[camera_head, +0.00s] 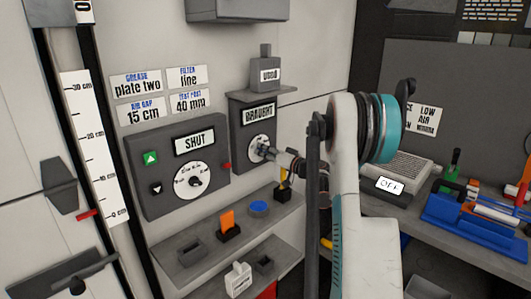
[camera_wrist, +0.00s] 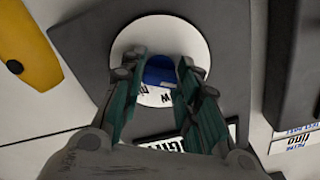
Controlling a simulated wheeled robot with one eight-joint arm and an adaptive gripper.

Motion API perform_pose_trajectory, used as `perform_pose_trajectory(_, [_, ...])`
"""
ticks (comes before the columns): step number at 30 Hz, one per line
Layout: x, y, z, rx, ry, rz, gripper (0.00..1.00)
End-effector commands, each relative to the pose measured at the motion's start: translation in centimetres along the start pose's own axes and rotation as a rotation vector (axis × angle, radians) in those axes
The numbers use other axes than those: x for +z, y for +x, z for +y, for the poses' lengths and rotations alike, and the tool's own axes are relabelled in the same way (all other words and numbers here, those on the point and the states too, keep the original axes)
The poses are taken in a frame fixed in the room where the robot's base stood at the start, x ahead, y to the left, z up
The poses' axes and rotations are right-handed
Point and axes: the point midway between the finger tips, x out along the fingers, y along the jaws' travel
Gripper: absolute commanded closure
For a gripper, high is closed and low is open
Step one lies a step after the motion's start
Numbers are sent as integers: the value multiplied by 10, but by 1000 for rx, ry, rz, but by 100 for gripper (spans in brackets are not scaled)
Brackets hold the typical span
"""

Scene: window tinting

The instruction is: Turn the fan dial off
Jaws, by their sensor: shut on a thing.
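The fan dial is a white round plate (camera_head: 256,143) on a grey box labelled DRAUGHT, on the wall near the picture's middle. In the wrist view the plate (camera_wrist: 190,45) fills the top centre. A blue knob (camera_wrist: 160,68) at its middle sits between my two fingers. My gripper (camera_head: 267,153) reaches the dial from the right; in the wrist view its fingers (camera_wrist: 160,75) are closed on the knob's sides. Part of the dial's lettering shows below the knob, but the fingers hide the rest, so I cannot tell its setting.
Left of the dial is a SHUT panel (camera_head: 160,195) with its own dial (camera_head: 189,180). A shelf (camera_head: 185,244) with small items runs below. To the right, a bench holds a small OFF sign (camera_head: 390,186) and a blue tool (camera_head: 470,225). A yellow object (camera_wrist: 30,45) shows in the wrist view.

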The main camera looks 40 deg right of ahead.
Motion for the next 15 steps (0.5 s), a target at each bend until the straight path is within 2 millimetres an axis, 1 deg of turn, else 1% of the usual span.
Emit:
perform_pose_trajectory(5, [2,0,0,0,-39,-4,94])
perform_pose_trajectory(15, [3,0,0,0,-49,-4,94])
